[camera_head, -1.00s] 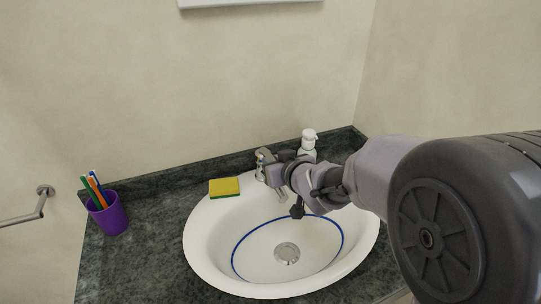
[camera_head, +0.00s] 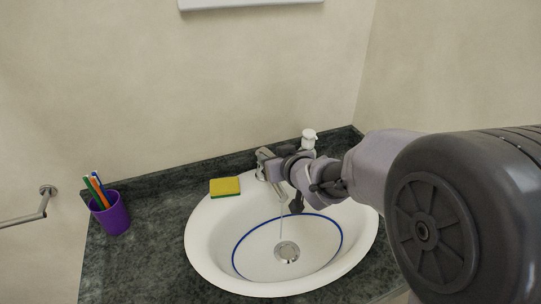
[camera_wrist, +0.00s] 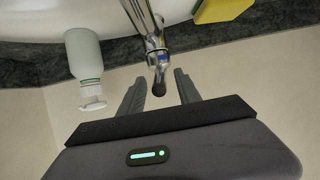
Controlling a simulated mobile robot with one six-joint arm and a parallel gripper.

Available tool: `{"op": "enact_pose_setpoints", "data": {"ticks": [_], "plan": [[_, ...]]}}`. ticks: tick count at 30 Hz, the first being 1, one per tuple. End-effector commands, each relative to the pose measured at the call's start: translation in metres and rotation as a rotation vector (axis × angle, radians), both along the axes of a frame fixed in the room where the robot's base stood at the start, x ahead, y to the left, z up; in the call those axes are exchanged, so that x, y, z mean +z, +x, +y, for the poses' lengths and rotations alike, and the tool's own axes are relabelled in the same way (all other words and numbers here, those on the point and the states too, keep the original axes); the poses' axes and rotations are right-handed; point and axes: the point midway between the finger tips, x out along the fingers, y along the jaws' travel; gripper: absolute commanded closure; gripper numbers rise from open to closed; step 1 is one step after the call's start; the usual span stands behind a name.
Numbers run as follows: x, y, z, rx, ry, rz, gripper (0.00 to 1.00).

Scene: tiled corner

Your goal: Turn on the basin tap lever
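The chrome basin tap (camera_head: 266,172) stands at the back rim of the white basin (camera_head: 208,238), partly hidden by my gripper (camera_head: 272,160). A thin stream of water (camera_head: 281,222) falls from the tap toward the drain. In the wrist view the tap (camera_wrist: 144,22) runs down from the top, and its lever (camera_wrist: 159,78) ends in a dark tip. The two fingers of my gripper (camera_wrist: 160,80) are apart, one on each side of the lever tip, with gaps showing. The gripper is open and holds nothing.
A white pump bottle (camera_head: 309,140) stands right behind my gripper; it also shows in the wrist view (camera_wrist: 84,55). A yellow and green sponge (camera_head: 225,187) lies left of the tap. Walls close off the back.

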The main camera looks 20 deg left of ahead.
Motion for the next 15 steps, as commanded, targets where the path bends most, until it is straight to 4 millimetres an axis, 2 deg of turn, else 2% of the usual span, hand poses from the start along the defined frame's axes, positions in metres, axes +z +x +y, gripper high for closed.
{"op": "enact_pose_setpoints", "data": {"ticks": [15], "plan": [[0.035, -0.054, -0.041, -0.001, 0.000, 0.000, 0.60]]}}
